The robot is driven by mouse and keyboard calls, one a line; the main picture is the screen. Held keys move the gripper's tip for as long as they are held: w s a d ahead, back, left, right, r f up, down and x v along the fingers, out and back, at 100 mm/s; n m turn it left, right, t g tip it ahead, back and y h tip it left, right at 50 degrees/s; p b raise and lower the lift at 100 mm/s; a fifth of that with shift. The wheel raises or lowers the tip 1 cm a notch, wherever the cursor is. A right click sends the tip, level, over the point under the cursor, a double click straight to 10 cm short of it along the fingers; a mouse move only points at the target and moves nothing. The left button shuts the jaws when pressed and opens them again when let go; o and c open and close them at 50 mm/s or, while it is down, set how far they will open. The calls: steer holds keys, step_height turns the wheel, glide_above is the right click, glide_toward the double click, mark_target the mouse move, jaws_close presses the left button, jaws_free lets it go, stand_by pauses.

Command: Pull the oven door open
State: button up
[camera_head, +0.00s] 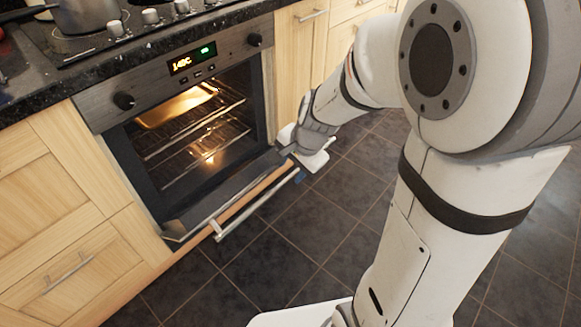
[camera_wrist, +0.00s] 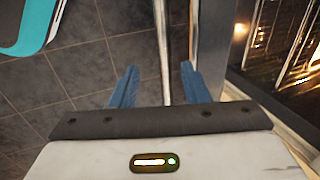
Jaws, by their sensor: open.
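The oven (camera_head: 200,130) has its door (camera_head: 225,198) lowered well open, close to flat, and the lit interior shows. The door's long bar handle (camera_head: 257,205) runs along the outer edge. My gripper (camera_head: 298,172) is at the right end of the door, near the handle's end. In the wrist view my gripper (camera_wrist: 158,84) has its two blue fingers apart, with a thin bar (camera_wrist: 163,45), apparently the handle, running between them. Whether either finger touches it I cannot tell. The lower part of the bar is hidden by my gripper's body.
Inside the oven are a tray (camera_head: 175,104) and wire racks (camera_head: 195,140). Wooden cabinets (camera_head: 60,205) flank the oven, under a dark granite counter (camera_head: 45,90) with a pot (camera_head: 88,14). The tiled floor (camera_head: 275,262) in front of the door is clear.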

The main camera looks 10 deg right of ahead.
mark_target(249, 181)
steer(key=shift+c, duration=0.4)
